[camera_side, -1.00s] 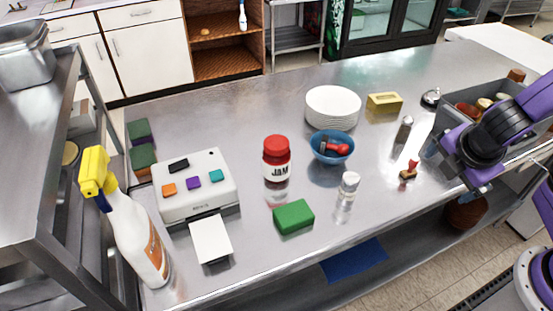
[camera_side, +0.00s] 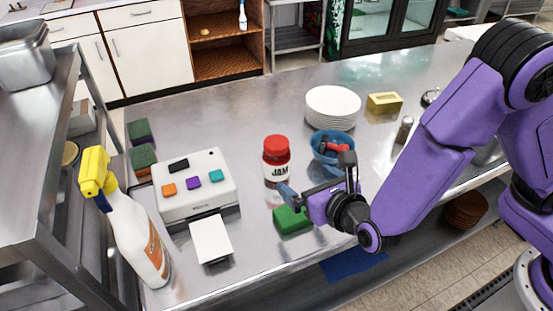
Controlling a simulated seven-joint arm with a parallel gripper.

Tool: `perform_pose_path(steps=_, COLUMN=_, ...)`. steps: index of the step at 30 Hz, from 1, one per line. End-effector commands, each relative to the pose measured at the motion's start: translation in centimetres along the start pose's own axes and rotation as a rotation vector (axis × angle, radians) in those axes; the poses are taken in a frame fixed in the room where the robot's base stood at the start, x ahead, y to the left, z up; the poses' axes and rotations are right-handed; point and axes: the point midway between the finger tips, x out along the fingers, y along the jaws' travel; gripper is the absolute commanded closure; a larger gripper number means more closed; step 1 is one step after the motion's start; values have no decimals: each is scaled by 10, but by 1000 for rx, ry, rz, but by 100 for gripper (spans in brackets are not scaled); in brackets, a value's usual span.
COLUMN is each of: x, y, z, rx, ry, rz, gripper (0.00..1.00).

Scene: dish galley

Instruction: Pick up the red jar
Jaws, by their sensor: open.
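The red jar (camera_side: 277,160) stands upright on the steel counter, with a red lid and a white label reading "JAM". My gripper (camera_side: 312,175) is just to the right of the jar and in front of the blue bowl. Its two fingers are spread apart and point left toward the jar. One finger is close to the jar's lower right side; I cannot tell whether it touches. Nothing shows between the fingers.
A green sponge (camera_side: 291,219) lies partly under my gripper. The blue bowl (camera_side: 322,152) is behind it. A white device with coloured buttons (camera_side: 194,185) stands left of the jar. Stacked plates (camera_side: 333,106) and a yellow block (camera_side: 384,103) are farther back. A spray bottle (camera_side: 135,230) stands front left.

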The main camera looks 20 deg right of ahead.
Motion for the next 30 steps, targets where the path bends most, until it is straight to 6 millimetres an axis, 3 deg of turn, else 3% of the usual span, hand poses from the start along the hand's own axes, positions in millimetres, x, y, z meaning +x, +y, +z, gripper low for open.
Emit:
perform_pose_path(steps=15, x=94, y=-2, z=0, rx=5, ry=2, rz=-5, gripper=0)
perform_pose_path(steps=23, x=110, y=-2, z=0, rx=3, ry=1, rz=-3, gripper=0)
perform_pose_path(steps=30, x=142, y=-2, z=1, rx=4, ry=1, rz=-6, gripper=0)
